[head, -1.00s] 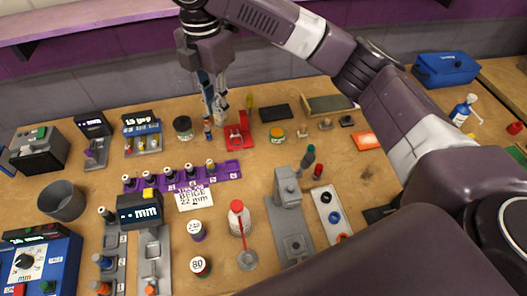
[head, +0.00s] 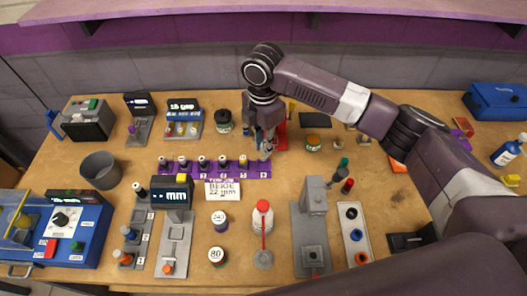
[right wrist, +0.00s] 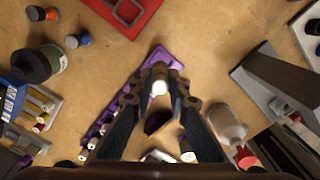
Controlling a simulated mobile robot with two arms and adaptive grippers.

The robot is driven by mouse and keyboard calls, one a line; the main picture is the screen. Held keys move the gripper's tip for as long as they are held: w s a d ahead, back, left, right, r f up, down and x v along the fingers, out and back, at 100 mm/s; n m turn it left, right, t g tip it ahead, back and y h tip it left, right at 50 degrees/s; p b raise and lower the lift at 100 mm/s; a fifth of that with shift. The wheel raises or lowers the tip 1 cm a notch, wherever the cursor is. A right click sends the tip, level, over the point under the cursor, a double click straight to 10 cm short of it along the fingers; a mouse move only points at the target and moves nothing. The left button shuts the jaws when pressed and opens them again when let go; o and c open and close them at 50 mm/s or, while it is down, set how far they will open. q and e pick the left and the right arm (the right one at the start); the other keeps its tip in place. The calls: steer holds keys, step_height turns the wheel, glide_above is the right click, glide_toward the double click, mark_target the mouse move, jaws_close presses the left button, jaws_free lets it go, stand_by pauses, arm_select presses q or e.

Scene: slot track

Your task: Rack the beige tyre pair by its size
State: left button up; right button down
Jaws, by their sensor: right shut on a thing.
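The purple slot rack (head: 205,174) lies across the middle of the table, with several dark, pale-topped tyre pairs standing along it over numbered slots. A white card (head: 223,190) reading BEIGE 22 mm lies just in front of it. My right gripper (head: 266,150) points down at the rack's right end. In the right wrist view its fingers are shut on a small pale-ended piece (right wrist: 160,86), which I take to be the beige tyre pair, over the end of the purple rack (right wrist: 152,62). The fingers hide most of it, and I cannot tell whether it is seated. My left gripper is out of view.
A red stand (head: 281,136) is close behind my right gripper. A gauge with a mm display (head: 172,193), a white bottle with a red cap (head: 262,216) and a grey press (head: 312,225) stand in front. A grey cup (head: 101,170) is at left.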

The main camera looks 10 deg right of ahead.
step_height(320, 180, down, 4)
steer(key=shift+r+p, duration=0.15)
steer(key=shift+p, duration=0.15)
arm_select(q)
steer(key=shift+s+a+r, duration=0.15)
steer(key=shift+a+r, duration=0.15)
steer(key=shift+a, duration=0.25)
arm_select(e)
steer(key=shift+f, duration=0.25)
steer(key=c, duration=1.8)
jaws_free()
steer(key=shift+c, duration=0.2)
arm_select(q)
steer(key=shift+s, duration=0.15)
arm_select(e)
step_height(320, 180, up, 12)
steer(key=b, duration=0.2)
steer(key=shift+r+b, duration=0.15)
steer(key=shift+b, duration=0.2)
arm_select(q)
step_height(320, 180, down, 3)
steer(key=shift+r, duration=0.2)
